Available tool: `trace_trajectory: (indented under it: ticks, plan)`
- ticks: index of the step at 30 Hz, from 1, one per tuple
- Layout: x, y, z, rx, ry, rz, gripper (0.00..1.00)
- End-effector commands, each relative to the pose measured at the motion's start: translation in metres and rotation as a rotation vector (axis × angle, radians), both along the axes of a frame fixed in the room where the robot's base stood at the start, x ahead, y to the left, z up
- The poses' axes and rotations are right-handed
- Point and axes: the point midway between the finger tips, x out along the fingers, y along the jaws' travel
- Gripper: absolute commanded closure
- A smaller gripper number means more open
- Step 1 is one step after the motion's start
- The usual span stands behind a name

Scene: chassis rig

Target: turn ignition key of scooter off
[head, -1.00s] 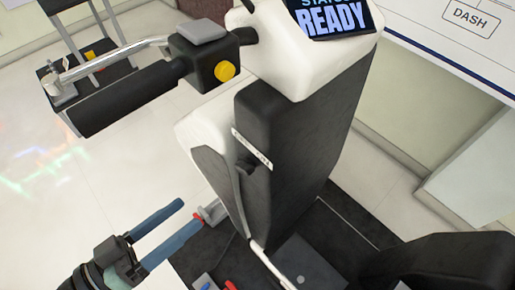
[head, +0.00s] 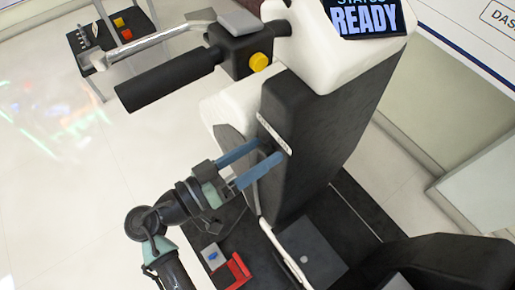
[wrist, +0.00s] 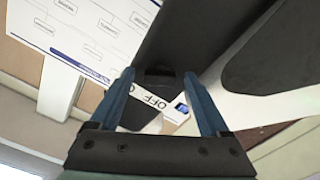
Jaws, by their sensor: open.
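The scooter (head: 330,120) has a dark front column with a white label strip (head: 274,132) on its side. In the wrist view the label (wrist: 158,103) shows the letters OFF and a small blue mark. A dark knob-like part (wrist: 157,76), apparently the ignition key, sits beside the label, between my fingertips. My gripper (head: 270,149) is open, its two blue fingers reaching to the column just below the label. In the wrist view my gripper (wrist: 159,75) straddles the dark part with a gap on each side. I cannot tell whether either finger touches it. The scooter display (head: 364,17) reads READY.
A black handlebar grip (head: 165,80) and a yellow button (head: 259,62) are above my gripper. A red bracket (head: 238,270) and a small blue item (head: 213,256) lie below. A dark seat (head: 450,265) is at lower right.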

Motion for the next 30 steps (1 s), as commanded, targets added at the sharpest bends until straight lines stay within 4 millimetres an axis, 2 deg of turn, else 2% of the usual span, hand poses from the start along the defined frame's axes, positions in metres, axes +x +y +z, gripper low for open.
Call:
trace_trajectory:
  ticks: [7,20,30]
  plan:
    - [0.0002,-0.0005,-0.0004,-0.001,0.001,0.000,0.22]
    - [0.0001,-0.0001,-0.0001,-0.001,0.001,0.000,0.99]
    - [0.0001,-0.0003,0.0008,-0.023,0.031,-0.001,1.00]
